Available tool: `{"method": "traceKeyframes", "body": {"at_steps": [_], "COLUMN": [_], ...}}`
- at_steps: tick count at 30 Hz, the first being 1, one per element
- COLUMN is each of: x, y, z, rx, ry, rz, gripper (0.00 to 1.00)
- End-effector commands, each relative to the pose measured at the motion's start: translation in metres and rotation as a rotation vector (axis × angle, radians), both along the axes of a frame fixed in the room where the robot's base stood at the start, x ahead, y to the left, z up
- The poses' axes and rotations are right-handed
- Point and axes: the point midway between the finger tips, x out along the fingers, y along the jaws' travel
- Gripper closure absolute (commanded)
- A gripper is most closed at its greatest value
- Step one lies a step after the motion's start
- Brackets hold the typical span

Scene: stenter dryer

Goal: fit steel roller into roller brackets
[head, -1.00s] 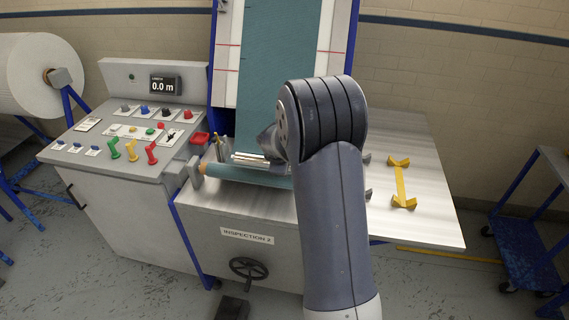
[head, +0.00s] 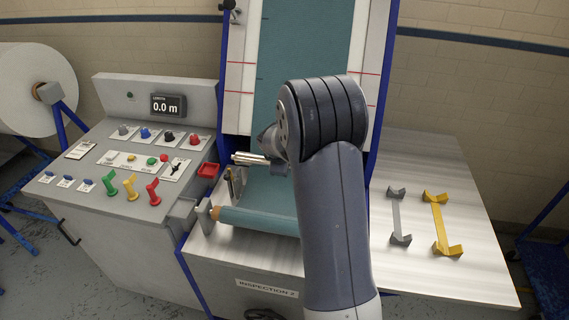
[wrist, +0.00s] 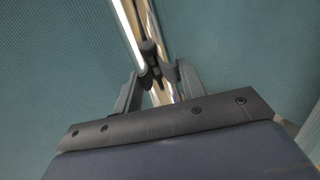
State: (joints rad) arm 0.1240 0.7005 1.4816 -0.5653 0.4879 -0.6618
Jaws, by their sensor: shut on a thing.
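The steel roller (head: 249,158) is a shiny metal bar. Its left end sticks out from behind my arm in the head view, in front of the teal cloth and above the cloth roll. In the wrist view the roller (wrist: 130,22) runs up from between the fingers of my gripper (wrist: 158,82), which is shut on it. My arm hides the gripper and the roller's right part in the head view. A small upright bracket (head: 231,184) stands at the left edge of the cloth, below the roller's end and apart from it. Any right-hand bracket is hidden behind my arm.
A teal cloth roll (head: 258,220) lies across the machine front, with a grey end support (head: 204,216) at its left. A control panel (head: 125,165) stands left. A grey cradle (head: 396,216) and a yellow cradle (head: 438,222) stand empty on the right tabletop.

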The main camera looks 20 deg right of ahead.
Motion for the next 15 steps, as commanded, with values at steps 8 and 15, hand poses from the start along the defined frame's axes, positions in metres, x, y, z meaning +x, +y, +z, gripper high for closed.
{"method": "traceKeyframes", "body": {"at_steps": [8, 15], "x": [0.000, 0.000], "y": [0.000, 0.000], "z": [0.001, -0.009], "rx": [-0.001, -0.001], "ry": [-0.003, -0.002], "rz": [0.001, 0.000], "gripper": [0.97, 0.97]}}
